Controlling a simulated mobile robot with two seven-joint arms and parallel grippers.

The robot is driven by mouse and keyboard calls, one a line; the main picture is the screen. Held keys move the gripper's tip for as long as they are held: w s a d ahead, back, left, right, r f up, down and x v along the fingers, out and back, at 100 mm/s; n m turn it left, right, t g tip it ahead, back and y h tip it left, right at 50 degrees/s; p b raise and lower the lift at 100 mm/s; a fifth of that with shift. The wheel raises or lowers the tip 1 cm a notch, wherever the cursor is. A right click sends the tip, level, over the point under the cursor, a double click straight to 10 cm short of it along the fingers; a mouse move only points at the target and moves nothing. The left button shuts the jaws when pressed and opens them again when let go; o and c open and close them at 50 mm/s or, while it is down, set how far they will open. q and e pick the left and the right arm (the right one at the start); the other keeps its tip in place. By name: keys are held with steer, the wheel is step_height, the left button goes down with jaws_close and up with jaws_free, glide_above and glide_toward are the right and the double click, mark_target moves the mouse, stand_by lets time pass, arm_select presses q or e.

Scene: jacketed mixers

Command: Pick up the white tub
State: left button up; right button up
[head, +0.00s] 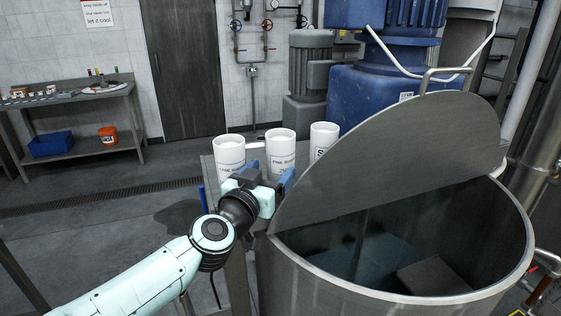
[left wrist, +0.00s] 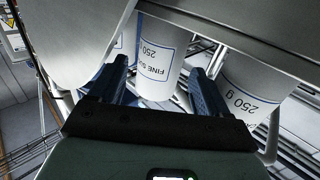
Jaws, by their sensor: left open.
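Three white tubs stand upright in a row on a small grey stand: a left tub (head: 229,154), a middle tub (head: 281,147) with a "FINE" label, and a right tub (head: 323,138) partly hidden by the lid. My left gripper (head: 267,176) is open, its blue fingers in front of the middle tub's lower part. In the left wrist view a labelled tub (left wrist: 154,60) shows between and beyond the fingertips, with another tub (left wrist: 243,98) to the right. I cannot tell whether the fingers touch the tub. My right gripper is not in view.
A large steel vessel (head: 390,300) with a raised half lid (head: 400,155) stands close to the right of my gripper. A blue mixer motor (head: 375,90) and grey motor (head: 311,65) are behind. A workbench (head: 75,98) stands far left.

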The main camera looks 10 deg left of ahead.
mark_target(275, 164)
arm_select(q)
steer(key=w, duration=0.5)
steer(key=shift+w+d+f, duration=0.15)
steer(key=shift+w+d, duration=0.05)
steer(key=shift+d, duration=0.05)
steer(key=shift+s, duration=0.1)
steer(key=shift+c, duration=0.2)
steer(key=c, duration=1)
steer(key=shift+o, duration=0.2)
steer(key=shift+r, duration=0.2)
